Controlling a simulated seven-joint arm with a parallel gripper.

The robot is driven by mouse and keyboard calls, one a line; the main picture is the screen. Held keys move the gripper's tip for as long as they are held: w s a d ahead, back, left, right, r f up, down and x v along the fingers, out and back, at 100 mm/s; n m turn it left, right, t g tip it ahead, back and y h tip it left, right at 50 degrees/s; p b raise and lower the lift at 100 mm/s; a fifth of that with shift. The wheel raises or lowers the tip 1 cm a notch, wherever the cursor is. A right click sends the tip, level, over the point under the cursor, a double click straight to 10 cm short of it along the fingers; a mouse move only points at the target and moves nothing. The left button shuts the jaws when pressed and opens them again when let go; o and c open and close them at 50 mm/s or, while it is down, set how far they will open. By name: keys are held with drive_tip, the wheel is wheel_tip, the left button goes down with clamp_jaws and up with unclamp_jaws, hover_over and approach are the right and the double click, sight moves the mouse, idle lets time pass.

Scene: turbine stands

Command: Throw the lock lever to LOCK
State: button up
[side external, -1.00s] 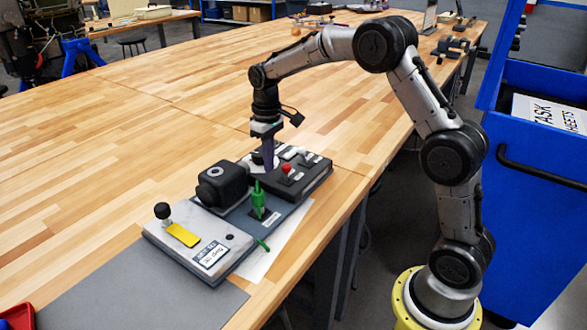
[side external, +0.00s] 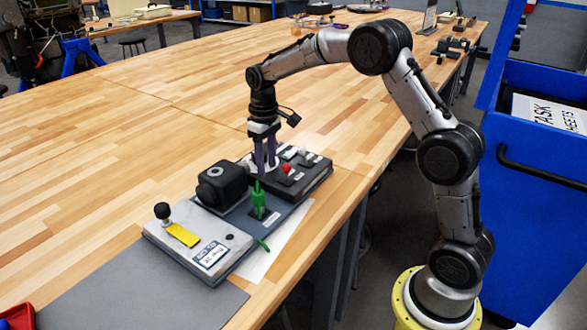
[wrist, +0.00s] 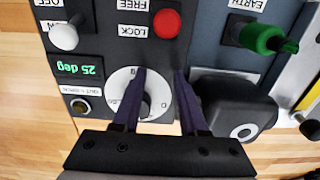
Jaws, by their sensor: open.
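The lock lever has a red knob (wrist: 166,24) beside the FREE (wrist: 132,4) and LOCK (wrist: 133,31) labels, which read upside down in the wrist view. It also shows as a red knob (side external: 286,168) on the dark control box (side external: 318,180) in the side view. I cannot tell exactly which label it points to. My gripper (wrist: 159,74) is open and empty, pointing down over the box beside a white dial (wrist: 125,84), with one finger overlapping the dial in view. The red knob lies just beyond the fingertips in the wrist view, apart from them.
A green EARTH handle (wrist: 268,40) and a black housing (wrist: 240,108) stand close by. A white-knobbed switch (wrist: 63,36) and a display (wrist: 80,69) reading 25 deg share the box. A grey plate with a yellow bar (side external: 183,235) lies nearer the camera.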

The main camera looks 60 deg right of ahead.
drive_tip(key=shift+r, duration=0.1)
wheel_tip(320, 180, up, 7)
idle(1.0)
drive_tip(key=s+a+r+t, duration=0.2)
drive_tip(key=s+a+r, duration=0.1)
drive_tip(key=s+r, duration=0.4)
drive_tip(key=s+a+r+t, duration=0.2)
drive_tip(key=s+a+r, duration=0.1)
drive_tip(key=s+r, duration=0.35)
drive_tip(key=s+f, duration=0.5)
drive_tip(key=s, duration=0.4)
drive_tip(key=s+a+f+t, duration=0.1)
drive_tip(key=s+f, duration=0.4)
drive_tip(key=s, duration=0.3)
drive_tip(key=shift+s+a+t, duration=0.3)
drive_tip(key=shift+s, duration=0.1)
